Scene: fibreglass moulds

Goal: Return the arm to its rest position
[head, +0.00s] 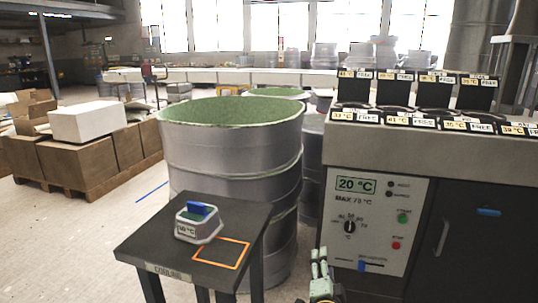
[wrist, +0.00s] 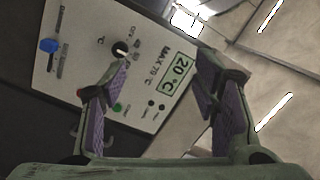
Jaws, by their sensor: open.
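My gripper (head: 320,265) shows at the bottom of the head view, in front of the lower edge of the control panel. In the wrist view my gripper (wrist: 165,90) is open, its two purple-padded fingers apart with nothing between them. The wrist view looks at the panel (wrist: 85,60) tilted, with ceiling lights on the right. Most of my arm is out of view.
A small dark table (head: 150,240) at left holds a grey mould with a blue top (head: 198,222) beside an orange outline. A large metal drum (head: 230,160) stands behind it. The machine's control panel (head: 375,220) and black cabinet (head: 470,250) are at right.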

